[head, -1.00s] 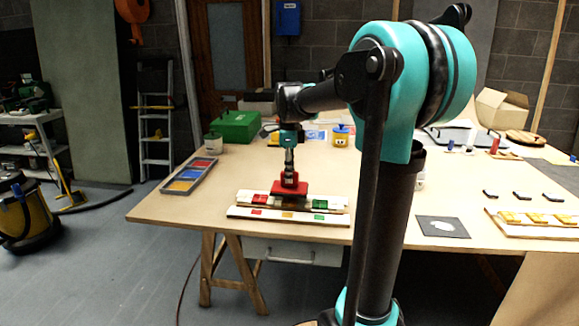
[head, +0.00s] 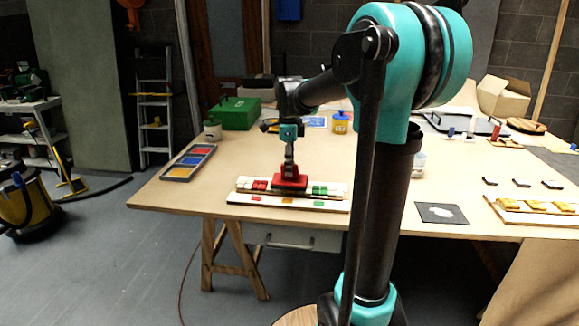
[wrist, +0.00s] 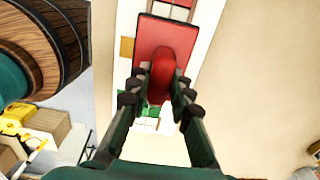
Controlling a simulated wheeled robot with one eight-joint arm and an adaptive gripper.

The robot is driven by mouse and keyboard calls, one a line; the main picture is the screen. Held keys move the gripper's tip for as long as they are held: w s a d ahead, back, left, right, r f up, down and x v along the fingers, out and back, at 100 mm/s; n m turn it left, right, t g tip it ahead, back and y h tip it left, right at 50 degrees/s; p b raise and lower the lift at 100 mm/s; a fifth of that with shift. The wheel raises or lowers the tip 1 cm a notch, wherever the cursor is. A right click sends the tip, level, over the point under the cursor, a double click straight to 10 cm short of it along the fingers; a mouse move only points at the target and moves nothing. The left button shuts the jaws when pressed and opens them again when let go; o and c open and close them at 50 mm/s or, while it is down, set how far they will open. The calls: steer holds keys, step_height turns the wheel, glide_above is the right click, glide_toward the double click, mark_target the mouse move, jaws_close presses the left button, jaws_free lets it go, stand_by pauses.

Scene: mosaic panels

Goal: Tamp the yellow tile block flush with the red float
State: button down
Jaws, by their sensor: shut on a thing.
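My gripper (head: 289,166) is shut on the handle of the red float (head: 290,181). In the wrist view, its fingers (wrist: 162,82) close around the red handle, and the float's flat plate (wrist: 178,38) lies beyond. The float is over the middle of the white panel (head: 333,197), between red tiles (head: 258,185) and green tiles (head: 320,190). It looks down at tile height; I cannot tell if it touches. The yellow tile block is not visible; the float covers that middle spot.
A tray with coloured compartments (head: 190,162) is at left, a dark square sheet (head: 442,213) at right. Bare tabletop lies between the tray and panel.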

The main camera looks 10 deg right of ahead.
steer(key=shift+f, duration=0.8)
stand_by(1.6)
steer(key=shift+r, duration=0.1)
steer(key=shift+r, duration=3.45)
